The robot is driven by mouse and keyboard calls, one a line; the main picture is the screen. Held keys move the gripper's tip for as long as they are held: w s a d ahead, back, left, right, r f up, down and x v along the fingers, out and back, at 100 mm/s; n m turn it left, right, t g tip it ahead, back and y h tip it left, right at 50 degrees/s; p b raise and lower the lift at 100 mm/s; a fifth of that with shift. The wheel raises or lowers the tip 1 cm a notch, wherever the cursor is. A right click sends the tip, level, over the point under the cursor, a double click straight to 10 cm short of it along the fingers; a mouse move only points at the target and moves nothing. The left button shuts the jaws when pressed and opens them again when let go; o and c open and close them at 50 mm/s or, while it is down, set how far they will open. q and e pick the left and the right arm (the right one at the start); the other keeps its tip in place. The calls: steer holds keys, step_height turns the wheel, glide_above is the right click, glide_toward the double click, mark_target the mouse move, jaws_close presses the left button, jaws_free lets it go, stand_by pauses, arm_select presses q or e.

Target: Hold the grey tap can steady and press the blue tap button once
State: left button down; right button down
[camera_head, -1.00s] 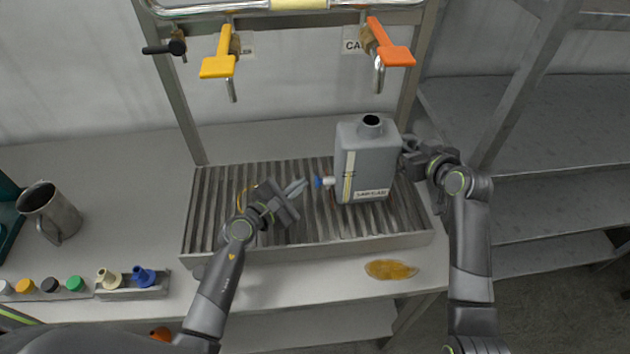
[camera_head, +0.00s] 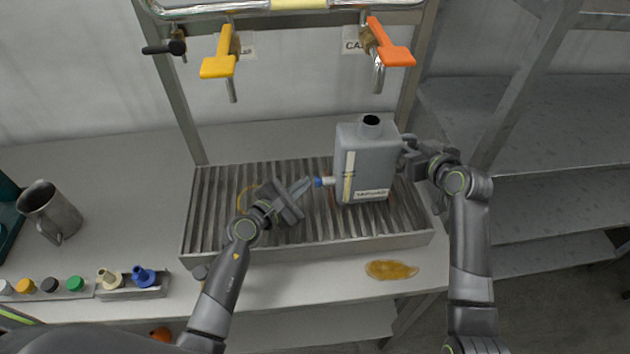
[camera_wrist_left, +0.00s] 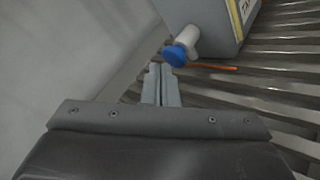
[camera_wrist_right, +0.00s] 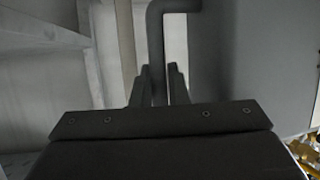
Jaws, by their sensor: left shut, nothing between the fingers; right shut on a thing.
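The grey tap can (camera_head: 366,160) stands upright on the slatted drain tray (camera_head: 216,240). Its white tap with the blue tap button (camera_head: 318,182) points left, and both show in the left wrist view, the button (camera_wrist_left: 176,55) just beyond my fingertips. My left gripper (camera_head: 308,182) is shut and empty, its tips at or very close to the button; I cannot tell whether they touch. My right gripper (camera_head: 408,150) is on the can's right side. In the right wrist view its fingers (camera_wrist_right: 160,80) are shut on the can's grey handle (camera_wrist_right: 155,35).
Yellow (camera_head: 220,55) and orange (camera_head: 390,50) tap levers hang above the tray. A metal jug (camera_head: 50,210) stands at left, near a rack of coloured caps (camera_head: 130,286). An amber spill (camera_head: 391,270) lies in front of the tray.

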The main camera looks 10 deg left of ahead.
arm_select(q)
steer(key=shift+w+d, duration=0.2)
steer(key=shift+d, duration=0.45)
stand_by(0.9)
steer(key=shift+a, duration=0.15)
steer(key=shift+s+a, duration=0.3)
steer(key=shift+a, duration=0.55)
steer(key=shift+s+a, duration=0.25)
steer(key=shift+a, duration=0.55)
steer(key=shift+s+a, duration=0.3)
steer(key=shift+a, duration=0.5)
steer(key=shift+s+a, duration=0.25)
steer(key=shift+a, duration=0.55)
arm_select(e)
steer(key=c, duration=1.3)
jaws_free()
